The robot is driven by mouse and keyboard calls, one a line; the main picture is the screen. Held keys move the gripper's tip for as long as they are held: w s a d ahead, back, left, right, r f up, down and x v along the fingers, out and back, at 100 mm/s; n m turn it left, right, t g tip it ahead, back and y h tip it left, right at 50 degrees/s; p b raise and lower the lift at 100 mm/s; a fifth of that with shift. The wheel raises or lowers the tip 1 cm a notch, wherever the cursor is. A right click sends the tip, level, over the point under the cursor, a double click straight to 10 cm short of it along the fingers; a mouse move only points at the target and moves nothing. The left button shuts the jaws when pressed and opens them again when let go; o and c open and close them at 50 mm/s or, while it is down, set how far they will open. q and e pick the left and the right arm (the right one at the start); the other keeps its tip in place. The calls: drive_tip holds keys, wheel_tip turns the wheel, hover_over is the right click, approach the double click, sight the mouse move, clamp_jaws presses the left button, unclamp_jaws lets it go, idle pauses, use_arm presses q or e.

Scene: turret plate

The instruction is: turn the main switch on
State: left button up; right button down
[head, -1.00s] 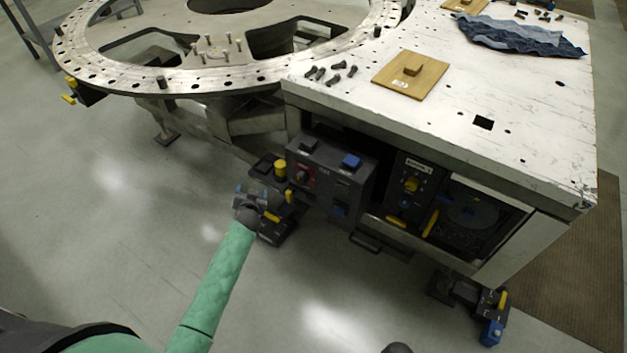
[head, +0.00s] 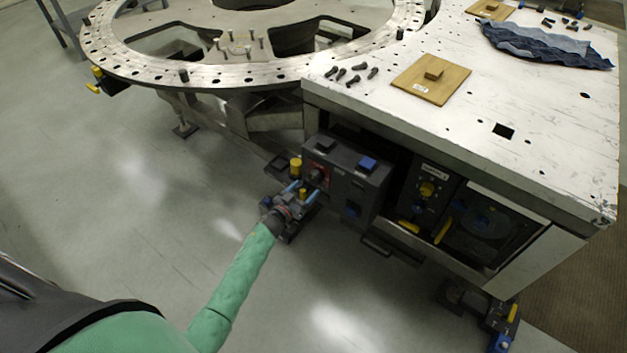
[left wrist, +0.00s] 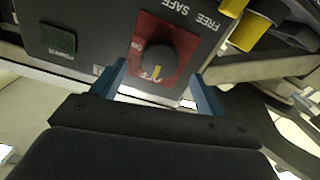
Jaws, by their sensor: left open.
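The main switch is a dark round knob (left wrist: 157,58) on a red plate (left wrist: 140,30) in the left wrist view. Its yellow mark points down in that view, toward a partly hidden label that looks like OFF; ON is at its left. The red plate also shows on the control box (head: 345,180) in the head view. My left gripper (head: 302,190) is open, its blue fingers just in front of the box. In the left wrist view the open fingers (left wrist: 155,75) lie either side of the knob's lower part; I cannot tell whether they touch it. My right gripper is out of view.
A blue button (head: 367,164) sits on the box's top. A yellow cylinder (head: 295,166) stands close left of the gripper. A second panel with a yellow knob (head: 427,189) is to the right. Open floor lies left.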

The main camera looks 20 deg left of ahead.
sight(313, 180)
use_arm(q)
drive_tip(key=shift+p+x, duration=0.55)
drive_tip(key=shift+x, duration=2.4)
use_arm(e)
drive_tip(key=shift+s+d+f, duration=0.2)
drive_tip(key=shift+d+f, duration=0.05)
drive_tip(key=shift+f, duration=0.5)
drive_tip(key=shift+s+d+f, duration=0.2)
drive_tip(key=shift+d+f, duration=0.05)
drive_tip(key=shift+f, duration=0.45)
use_arm(q)
drive_tip(key=c, duration=1)
